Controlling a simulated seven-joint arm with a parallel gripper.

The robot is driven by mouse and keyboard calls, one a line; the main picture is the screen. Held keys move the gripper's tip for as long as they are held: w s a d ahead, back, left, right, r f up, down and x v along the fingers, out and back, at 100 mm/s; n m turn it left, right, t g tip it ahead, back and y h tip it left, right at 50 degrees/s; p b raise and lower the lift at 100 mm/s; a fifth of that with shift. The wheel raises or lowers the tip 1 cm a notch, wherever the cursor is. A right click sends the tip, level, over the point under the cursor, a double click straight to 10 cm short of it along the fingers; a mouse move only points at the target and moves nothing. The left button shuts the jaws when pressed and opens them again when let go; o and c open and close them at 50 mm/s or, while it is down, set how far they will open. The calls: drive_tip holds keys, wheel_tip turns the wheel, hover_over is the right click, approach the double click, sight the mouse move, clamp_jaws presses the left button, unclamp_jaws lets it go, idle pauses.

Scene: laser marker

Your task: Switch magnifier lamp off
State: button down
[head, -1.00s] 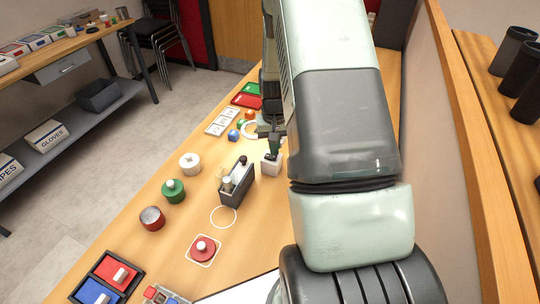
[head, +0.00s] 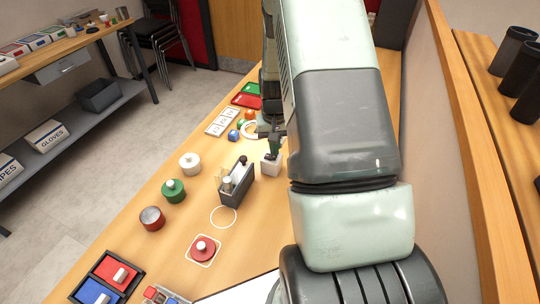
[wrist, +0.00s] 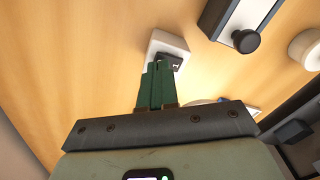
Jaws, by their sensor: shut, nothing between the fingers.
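A small white block (wrist: 182,44) with a black rocker switch (wrist: 172,61) on its top stands on the bench, ahead of my fingertips in the wrist view. The white block also shows in the head view (head: 270,167). My gripper (wrist: 158,70) has green fingers, shut together and empty. The fingertips are at the near edge of the switch and overlap part of it; I cannot tell whether they touch it. A white ring (head: 249,130), perhaps the magnifier lamp's ring, lies behind my gripper and is partly hidden.
A dark grey holder (head: 236,187) with a black knob stands just left of the white block. White (head: 190,163), green (head: 173,190) and red (head: 152,218) round pieces stand farther left. Small coloured pieces and trays (head: 246,100) lie beyond. A wall edges the bench on the right.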

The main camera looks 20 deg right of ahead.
drive_tip(key=shift+f, duration=0.95)
idle(0.8)
drive_tip(key=shift+r, duration=3.55)
drive_tip(key=s+a+r+n+t, duration=0.1)
drive_tip(key=s+a+r, duration=0.15)
drive_tip(key=r, duration=0.45)
drive_tip(key=s+a+r+n+t, duration=0.1)
drive_tip(key=s+a+r, duration=0.15)
drive_tip(key=r, duration=0.55)
drive_tip(key=s+a+r+n+t, duration=0.1)
drive_tip(key=s+a+r, duration=0.1)
drive_tip(key=a+r, duration=0.35)
drive_tip(key=s+a+r+t, duration=0.1)
drive_tip(key=s+r, duration=0.3)
drive_tip(key=s, duration=0.5)
drive_tip(key=s+a+r+t, duration=0.1)
drive_tip(key=s+r, duration=0.4)
drive_tip(key=s, duration=0.3)
drive_tip(key=shift+s+r+t, duration=0.3)
drive_tip(key=shift+s, duration=0.1)
